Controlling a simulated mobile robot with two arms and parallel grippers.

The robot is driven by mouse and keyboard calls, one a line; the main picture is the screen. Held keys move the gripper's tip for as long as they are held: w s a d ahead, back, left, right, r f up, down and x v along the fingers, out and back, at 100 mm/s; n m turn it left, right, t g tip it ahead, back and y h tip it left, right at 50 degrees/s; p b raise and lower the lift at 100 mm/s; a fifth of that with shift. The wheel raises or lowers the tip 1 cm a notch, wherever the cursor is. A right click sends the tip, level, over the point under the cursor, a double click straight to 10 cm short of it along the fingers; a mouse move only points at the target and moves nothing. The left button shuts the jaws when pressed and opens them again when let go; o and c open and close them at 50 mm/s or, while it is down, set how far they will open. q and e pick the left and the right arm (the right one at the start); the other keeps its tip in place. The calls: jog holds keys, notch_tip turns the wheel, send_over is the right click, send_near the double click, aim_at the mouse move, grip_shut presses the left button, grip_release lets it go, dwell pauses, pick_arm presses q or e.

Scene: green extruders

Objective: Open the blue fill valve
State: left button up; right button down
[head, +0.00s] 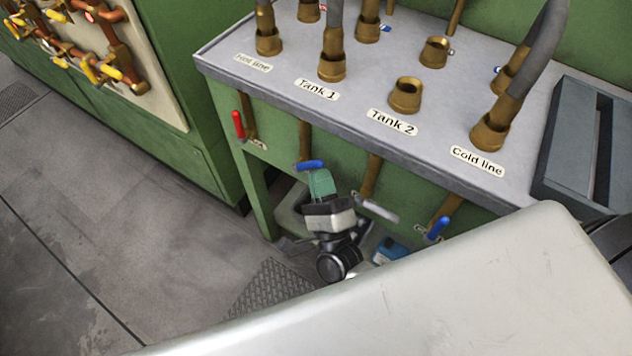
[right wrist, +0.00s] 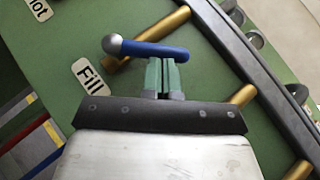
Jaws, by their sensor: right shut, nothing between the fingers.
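The blue fill valve handle (right wrist: 152,49) has a silver ball end and lies across a brass pipe (right wrist: 180,20) beside the "Fill" label (right wrist: 88,76) in the right wrist view. In the head view the blue handle (head: 308,165) sticks out below the bench edge, under Tank 1. My right gripper (head: 321,180) is just in front of it. Its green fingers (right wrist: 161,74) are shut and empty, with the tips right at the handle's side. I cannot tell if they touch it. My left gripper is not in view.
The grey bench top (head: 385,75) overhangs the valves. A red handle (head: 238,125) is to the left; a grey handle (head: 376,208) and another blue handle (head: 438,228) are to the right. The tiled floor (head: 110,220) on the left is clear.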

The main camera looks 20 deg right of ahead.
jog(key=r+n+g+y+p, duration=0.1)
jog(key=p, duration=0.3)
jog(key=r+n+g+y+p, duration=0.1)
jog(key=n+g+p, duration=0.1)
jog(key=p, duration=0.2)
jog(key=w+a+r+n+g+p, duration=0.1)
jog(key=n+p, duration=0.1)
jog(key=p, duration=0.2)
jog(key=shift+r+g+y+p, duration=0.3)
jog(key=shift+r+g+y, duration=0.1)
jog(key=shift+f+b, duration=0.55)
jog(key=shift+b, duration=0.05)
jog(key=b, duration=0.2)
send_near(314, 168)
jog(key=shift+s+d+f, duration=0.1)
jog(key=shift+s, duration=0.3)
